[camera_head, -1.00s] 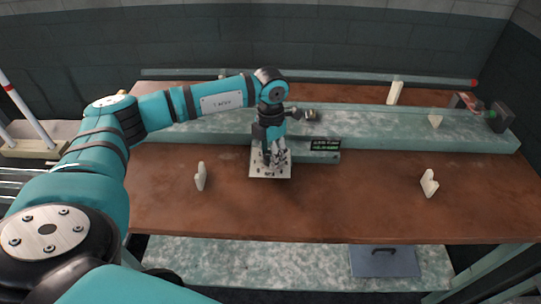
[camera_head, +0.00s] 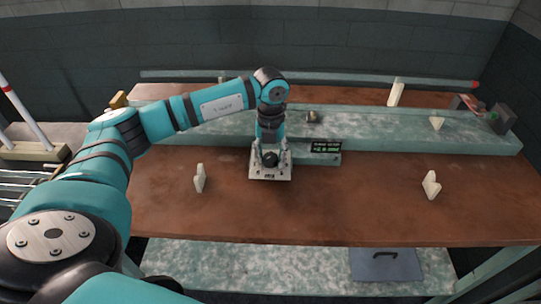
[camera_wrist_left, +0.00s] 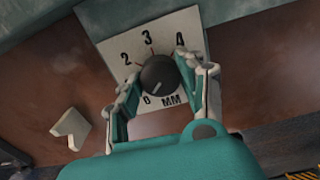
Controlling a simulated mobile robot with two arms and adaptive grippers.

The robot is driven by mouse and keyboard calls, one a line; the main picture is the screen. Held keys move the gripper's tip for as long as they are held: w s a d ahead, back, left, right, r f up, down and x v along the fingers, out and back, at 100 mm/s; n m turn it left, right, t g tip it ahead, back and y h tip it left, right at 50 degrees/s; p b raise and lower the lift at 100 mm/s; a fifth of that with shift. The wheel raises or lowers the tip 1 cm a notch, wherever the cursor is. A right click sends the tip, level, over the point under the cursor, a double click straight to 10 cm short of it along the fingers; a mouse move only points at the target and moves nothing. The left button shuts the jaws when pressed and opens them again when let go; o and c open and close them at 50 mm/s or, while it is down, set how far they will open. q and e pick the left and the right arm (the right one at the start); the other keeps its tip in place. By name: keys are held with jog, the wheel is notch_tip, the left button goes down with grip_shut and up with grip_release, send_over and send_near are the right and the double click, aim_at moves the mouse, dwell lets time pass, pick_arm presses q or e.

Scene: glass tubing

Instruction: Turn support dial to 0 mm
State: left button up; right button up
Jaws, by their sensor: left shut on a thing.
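The support dial is a black knob (camera_wrist_left: 159,75) on a white plate (camera_wrist_left: 184,25) printed 0, 2, 3, 4 and MM. Its short pale pointer line is turned to the lower left, towards the 0. In the head view the knob (camera_head: 270,160) sits on the plate (camera_head: 270,178) at the front of the bench ledge. My left gripper (camera_head: 270,157) comes down over the plate from behind. In the wrist view my left gripper (camera_wrist_left: 157,82) has one finger on each side of the knob, shut on it. My right gripper is not in view.
A small display (camera_head: 326,147) with green text, too small to read surely, is right of the dial. Cream V-shaped supports stand on the brown bench at left (camera_head: 200,178) and right (camera_head: 431,185). A long tube (camera_head: 345,79) lies at the back.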

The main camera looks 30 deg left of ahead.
aim_at(270, 157)
pick_arm(q)
jog(key=shift+n, duration=0.4)
jog(key=o, duration=1.2)
jog(key=shift+r, duration=0.15)
notch_tip(270, 157, up, 12)
jog(key=shift+f, duration=0.1)
jog(key=shift+f, duration=0.1)
